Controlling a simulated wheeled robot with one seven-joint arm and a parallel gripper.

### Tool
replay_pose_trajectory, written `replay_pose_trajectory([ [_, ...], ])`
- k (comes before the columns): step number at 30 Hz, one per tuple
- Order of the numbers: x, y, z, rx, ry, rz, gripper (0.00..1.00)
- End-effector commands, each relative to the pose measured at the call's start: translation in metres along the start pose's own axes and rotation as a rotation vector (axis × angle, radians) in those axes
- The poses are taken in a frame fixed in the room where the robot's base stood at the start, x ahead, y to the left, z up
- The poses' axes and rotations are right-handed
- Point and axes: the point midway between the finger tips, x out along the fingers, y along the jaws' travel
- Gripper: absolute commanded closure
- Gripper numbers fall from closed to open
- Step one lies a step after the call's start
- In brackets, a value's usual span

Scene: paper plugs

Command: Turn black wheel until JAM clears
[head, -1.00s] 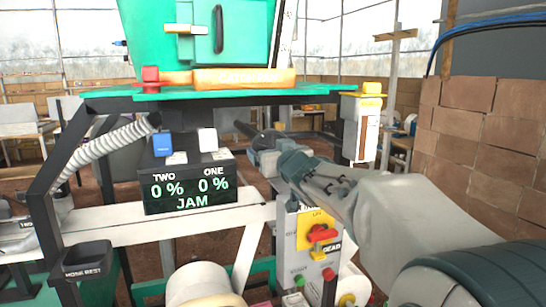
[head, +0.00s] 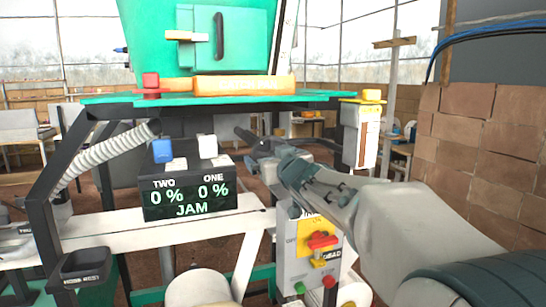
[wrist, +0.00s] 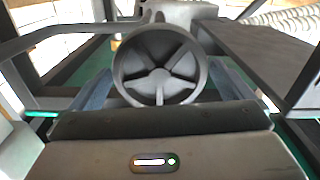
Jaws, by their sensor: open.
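The black wheel (wrist: 160,64), a dark grey spoked ring, faces me in the wrist view. My gripper (wrist: 160,80) is open, with one bluish finger to the left of the wheel and one to the right. Gaps show between the rim and both fingers. In the head view my gripper (head: 268,164) reaches in under the green deck, and the wheel is hard to make out there. The black display (head: 188,193) reads TWO 0 %, ONE 0 % and JAM in green.
A grey control box (head: 312,262) with a red switch stands below my arm. A green deck (head: 120,97) spans above, and a white beam (head: 110,236) runs below the display. In the wrist view, a grey bent bar (wrist: 60,32) passes left of the wheel and a dark panel (wrist: 262,60) lies right.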

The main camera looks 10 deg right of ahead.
Motion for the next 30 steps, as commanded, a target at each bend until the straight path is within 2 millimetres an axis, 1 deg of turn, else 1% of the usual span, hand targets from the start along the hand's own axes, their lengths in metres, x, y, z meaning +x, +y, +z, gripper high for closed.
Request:
replay_pose_trajectory([
  [4,-0.005,0.000,-0.001,0.000,0.001,0.000,0.00],
  [18,-0.037,0.000,-0.001,0.000,0.001,0.001,0.00],
  [22,-0.040,0.000,0.000,0.000,0.000,0.000,0.00],
  [30,-0.040,0.000,0.000,0.005,0.000,0.000,0.00],
])
